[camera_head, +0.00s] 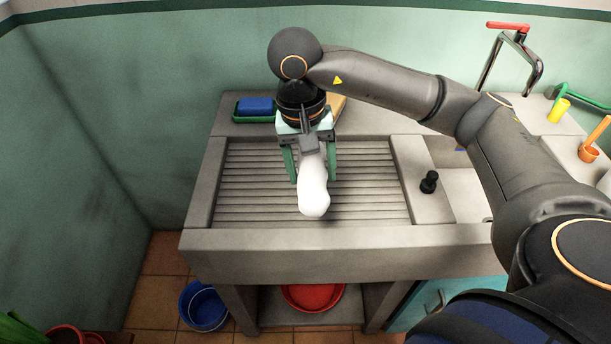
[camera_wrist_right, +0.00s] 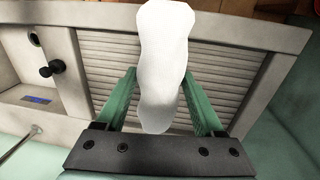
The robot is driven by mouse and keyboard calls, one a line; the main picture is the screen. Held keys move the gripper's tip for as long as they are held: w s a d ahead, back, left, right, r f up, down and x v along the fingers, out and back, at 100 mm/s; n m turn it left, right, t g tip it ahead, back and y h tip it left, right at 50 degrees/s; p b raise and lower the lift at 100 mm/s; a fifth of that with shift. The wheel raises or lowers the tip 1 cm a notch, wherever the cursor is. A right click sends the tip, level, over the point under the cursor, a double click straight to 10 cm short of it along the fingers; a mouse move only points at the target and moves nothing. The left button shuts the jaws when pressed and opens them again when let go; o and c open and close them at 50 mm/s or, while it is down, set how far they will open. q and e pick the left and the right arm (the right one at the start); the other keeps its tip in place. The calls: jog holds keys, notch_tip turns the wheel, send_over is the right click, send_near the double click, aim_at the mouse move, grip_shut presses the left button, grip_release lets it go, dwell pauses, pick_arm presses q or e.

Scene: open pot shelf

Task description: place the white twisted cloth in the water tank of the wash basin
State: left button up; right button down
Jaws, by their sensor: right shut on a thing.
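The white twisted cloth (camera_head: 313,200) is a smooth, lumpy white roll. It is in my right gripper (camera_head: 311,180), over the ribbed washboard of the wash basin (camera_head: 330,239). In the right wrist view the cloth (camera_wrist_right: 163,45) lies between the green fingers of my right gripper (camera_wrist_right: 160,78) and sticks out past them. My right gripper is shut on it. The water tank (camera_head: 463,190) is the recess to the right of the washboard, partly hidden by my right arm; it also shows at the left of the right wrist view (camera_wrist_right: 38,85). My left gripper is not in view.
A black knob (camera_head: 429,182) stands on the divider between washboard and tank. A blue block (camera_head: 256,106) in a green tray sits behind the washboard. A red-handled tap (camera_head: 508,27), yellow cup (camera_head: 559,111) and orange cup (camera_head: 588,153) are at the back right.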

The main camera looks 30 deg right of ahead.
jog(key=w+d+f, duration=0.2)
jog(key=w, duration=0.1)
jog(key=w+d+f, duration=0.1)
jog(key=w, duration=0.1)
jog(key=shift+w+d, duration=0.2)
jog(key=w+f, duration=0.1)
jog(key=w+d+f, duration=0.1)
jog(key=f, duration=0.1)
jog(key=w+d+f, duration=0.1)
jog(key=shift+w+f, duration=0.2)
jog(key=shift+f, duration=0.2)
jog(key=shift+w+d+f, duration=0.2)
jog(key=shift+f, duration=0.15)
notch_tip(320, 180, down, 3)
jog(key=shift+w+f, duration=0.1)
jog(key=shift+f, duration=0.2)
jog(key=shift+c, duration=2.2)
grip_release()
jog(key=o, duration=0.4)
